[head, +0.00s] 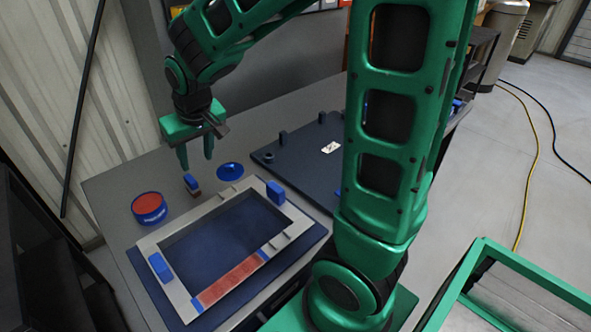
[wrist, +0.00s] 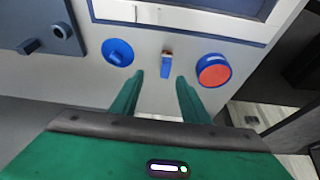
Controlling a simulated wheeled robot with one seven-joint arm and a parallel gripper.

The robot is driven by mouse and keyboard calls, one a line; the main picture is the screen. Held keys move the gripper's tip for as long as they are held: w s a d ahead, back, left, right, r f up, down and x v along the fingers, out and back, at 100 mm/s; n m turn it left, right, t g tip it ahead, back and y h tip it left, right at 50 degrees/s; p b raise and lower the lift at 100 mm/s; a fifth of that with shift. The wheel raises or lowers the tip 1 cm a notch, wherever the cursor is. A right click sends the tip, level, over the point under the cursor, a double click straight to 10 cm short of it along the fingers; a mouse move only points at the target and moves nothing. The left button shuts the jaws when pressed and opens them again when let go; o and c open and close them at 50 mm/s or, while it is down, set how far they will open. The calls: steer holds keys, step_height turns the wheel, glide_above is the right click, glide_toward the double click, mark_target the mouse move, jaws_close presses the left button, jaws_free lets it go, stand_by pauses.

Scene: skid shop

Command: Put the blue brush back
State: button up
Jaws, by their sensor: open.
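A small upright item with a blue body and a reddish-brown end, which looks like the blue brush (head: 191,185), stands on the grey table. It also shows in the wrist view (wrist: 167,66), ahead of the fingertips and nearly in line with the gap between them. My gripper (head: 196,161) is open and empty, pointing down above and near the brush. In the wrist view its two green fingers (wrist: 160,77) are spread, with nothing between them. I cannot tell the exact gap to the brush. No marked place for the brush is clear.
A blue tin with a red top (head: 149,208) and a blue disc with a knob (head: 229,172) flank the brush. A pale frame (head: 150,243) with a blue panel and red strip lies in front. A dark plate with pegs (head: 290,150) lies behind right.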

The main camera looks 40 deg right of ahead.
steer(key=s+d+r+m+g, duration=0.2)
steer(key=s+d+m, duration=0.1)
steer(key=s+d, duration=0.8)
steer(key=s+d+m+g, duration=0.1)
steer(key=s+d, duration=0.1)
steer(key=s, duration=0.7)
steer(key=s+d+m+g, duration=0.1)
steer(key=s+d+m, duration=0.1)
steer(key=s, duration=0.6)
steer(key=shift+s+d+f, duration=0.35)
steer(key=shift+d+f, duration=0.05)
steer(key=shift+d, duration=0.05)
steer(key=shift+w, duration=0.15)
steer(key=shift+w+f, duration=0.25)
steer(key=shift+w, duration=0.25)
